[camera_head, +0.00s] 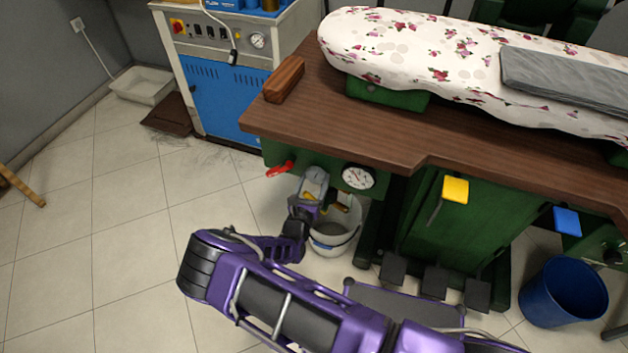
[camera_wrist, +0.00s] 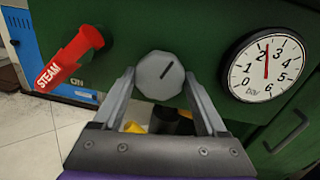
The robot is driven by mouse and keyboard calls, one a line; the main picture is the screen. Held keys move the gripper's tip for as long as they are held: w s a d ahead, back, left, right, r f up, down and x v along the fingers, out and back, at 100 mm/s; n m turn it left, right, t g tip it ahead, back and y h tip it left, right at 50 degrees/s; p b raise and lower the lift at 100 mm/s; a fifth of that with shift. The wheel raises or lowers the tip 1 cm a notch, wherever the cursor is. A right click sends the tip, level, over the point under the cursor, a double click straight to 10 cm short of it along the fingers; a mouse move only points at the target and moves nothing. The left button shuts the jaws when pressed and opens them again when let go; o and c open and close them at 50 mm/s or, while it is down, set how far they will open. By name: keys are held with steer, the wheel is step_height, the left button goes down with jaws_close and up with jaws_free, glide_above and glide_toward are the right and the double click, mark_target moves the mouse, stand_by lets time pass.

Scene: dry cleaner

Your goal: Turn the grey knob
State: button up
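The grey knob (camera_wrist: 160,76) is on the green front panel (camera_wrist: 150,22) of the pressing table, with a dark pointer line aimed to the upper right. My gripper (camera_wrist: 157,92) is open, with one finger on each side of the knob's lower part. I cannot tell whether the fingers touch it. In the head view my gripper (camera_head: 312,190) is under the table's front edge, between the red handle and the gauge, and it hides the knob there.
A red steam handle (camera_wrist: 70,57) is left of the knob, and a pressure gauge (camera_wrist: 267,64) is close on the right. The wooden tabletop (camera_head: 420,130) overhangs above. A white bucket (camera_head: 335,240) stands below my gripper.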

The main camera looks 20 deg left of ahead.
steer(key=c, duration=0.8)
